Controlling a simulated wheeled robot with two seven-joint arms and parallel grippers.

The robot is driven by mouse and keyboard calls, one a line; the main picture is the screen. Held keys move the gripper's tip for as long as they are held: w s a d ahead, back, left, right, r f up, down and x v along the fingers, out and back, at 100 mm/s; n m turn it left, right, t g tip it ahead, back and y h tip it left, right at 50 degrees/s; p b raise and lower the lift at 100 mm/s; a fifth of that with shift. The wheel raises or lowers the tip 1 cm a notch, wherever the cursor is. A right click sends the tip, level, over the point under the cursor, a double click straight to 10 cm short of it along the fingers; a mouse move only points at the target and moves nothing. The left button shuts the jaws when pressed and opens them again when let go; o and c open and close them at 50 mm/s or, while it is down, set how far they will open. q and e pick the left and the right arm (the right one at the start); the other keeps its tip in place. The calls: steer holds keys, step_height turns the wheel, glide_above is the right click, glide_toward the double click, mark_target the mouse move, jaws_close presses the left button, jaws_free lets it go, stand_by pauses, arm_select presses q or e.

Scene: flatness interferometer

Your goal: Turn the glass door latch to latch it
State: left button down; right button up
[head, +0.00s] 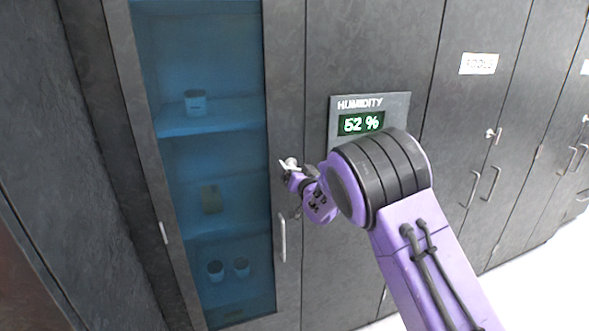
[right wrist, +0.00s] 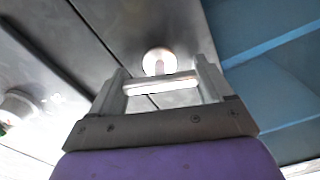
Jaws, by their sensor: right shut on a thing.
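The glass door (head: 215,130) is a blue-tinted pane in a dark grey frame at the left of the head view, and it looks closed. The latch (head: 288,162) is a small light knob with a bar on the door frame's right edge. In the right wrist view the latch (right wrist: 160,84) shows as a round base with a pale bar lying across between my fingers. My right gripper (head: 292,172) is at the latch, and in the right wrist view its fingers (right wrist: 161,88) are shut on the bar's two ends. My left gripper is not in view.
A vertical door handle (head: 282,238) is just below the latch. A humidity display (head: 362,122) reading 52 % is on the panel behind my right arm. Cups and a jar (head: 195,102) stand on shelves behind the glass. More dark cabinets with handles (head: 473,188) run to the right.

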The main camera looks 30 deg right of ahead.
steer(key=m, duration=0.6)
steer(key=shift+m, duration=0.3)
steer(key=m+b, duration=0.1)
steer(key=m, duration=0.2)
steer(key=shift+f+m, duration=0.1)
steer(key=shift+m, duration=0.2)
steer(key=shift+m+b, duration=0.75)
steer(key=shift+m, duration=1.15)
